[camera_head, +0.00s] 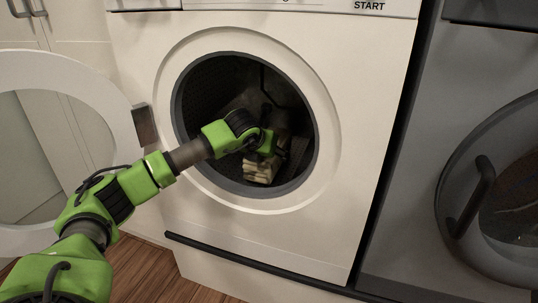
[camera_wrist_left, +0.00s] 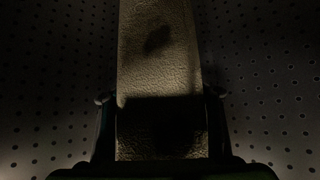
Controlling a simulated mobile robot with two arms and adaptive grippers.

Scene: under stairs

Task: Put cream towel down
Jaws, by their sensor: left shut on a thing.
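The cream towel (camera_head: 262,167) is inside the washing machine drum, low and near the front of the opening. My left arm reaches through the round door opening, and my left gripper (camera_head: 268,158) is at the towel, partly hidden in the dark. In the left wrist view the towel (camera_wrist_left: 158,60) runs as a long strip between the two fingers of the gripper (camera_wrist_left: 160,100), which is shut on it. Whether the towel touches the drum floor is hard to tell. My right gripper is not in view.
The white washing machine (camera_head: 350,150) has its round door (camera_head: 70,75) swung open to the left. The perforated drum wall (camera_wrist_left: 50,80) surrounds the gripper. A grey machine (camera_head: 420,130) with a closed round door stands at the right. Wooden floor (camera_head: 150,270) shows below.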

